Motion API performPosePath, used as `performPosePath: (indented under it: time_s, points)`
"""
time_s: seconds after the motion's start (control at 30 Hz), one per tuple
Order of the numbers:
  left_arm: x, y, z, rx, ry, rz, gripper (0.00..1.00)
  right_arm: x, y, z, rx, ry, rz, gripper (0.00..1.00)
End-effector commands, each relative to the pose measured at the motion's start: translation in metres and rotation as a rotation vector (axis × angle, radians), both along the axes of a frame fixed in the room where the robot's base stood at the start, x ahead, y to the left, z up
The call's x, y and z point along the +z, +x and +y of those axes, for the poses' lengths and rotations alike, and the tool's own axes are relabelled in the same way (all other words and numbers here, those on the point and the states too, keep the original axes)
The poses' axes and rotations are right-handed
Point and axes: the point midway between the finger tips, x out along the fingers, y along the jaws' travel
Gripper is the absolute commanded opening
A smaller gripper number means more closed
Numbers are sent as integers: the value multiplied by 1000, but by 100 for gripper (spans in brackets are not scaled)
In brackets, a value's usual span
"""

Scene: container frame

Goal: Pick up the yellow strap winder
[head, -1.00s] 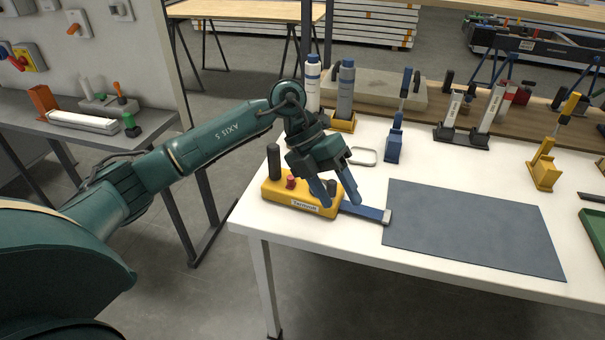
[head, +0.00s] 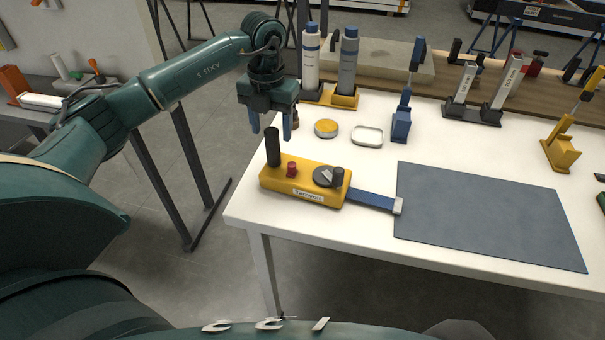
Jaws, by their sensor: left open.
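The yellow strap winder (head: 270,178) lies on the white table near its left front corner. It has a tall dark post at its left end, a red knob, a dark round crank plate and a label on its front. A blue strap (head: 368,199) with a pale end runs from its right side. My left gripper (head: 271,136) is open and points down, its blue fingers above and around the height of the dark post's top. It appears empty. Whether the fingers touch the post cannot be told. My right gripper is not in view.
A dark grey mat (head: 485,215) covers the table's right front. Behind the winder are a round yellow tin (head: 326,128), a metal ring frame (head: 367,137), a blue clamp (head: 401,125) and two bottles in a yellow holder (head: 345,101). Bare table (head: 340,228) lies in front.

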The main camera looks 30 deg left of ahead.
Motion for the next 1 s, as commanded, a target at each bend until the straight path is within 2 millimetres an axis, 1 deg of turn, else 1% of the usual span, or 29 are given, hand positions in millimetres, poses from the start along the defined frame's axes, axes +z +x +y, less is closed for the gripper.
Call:
performPosePath:
  time_s: [0.17,0.33,0.4,0.5,0.77,1.0]
  points:
    - [-12,-2,-1,-1,-1,2,55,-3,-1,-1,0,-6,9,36]
    - [-36,-8,-5,-1,-1,4,55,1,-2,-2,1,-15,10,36]
    - [-47,-8,-5,0,-2,3,55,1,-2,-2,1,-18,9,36]
    - [-56,-8,-5,-1,-1,2,55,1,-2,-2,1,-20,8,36]
    - [-59,-7,-5,-1,-2,-1,55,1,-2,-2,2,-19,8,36]
    - [-59,-7,-5,-1,-2,-1,36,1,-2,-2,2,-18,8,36]
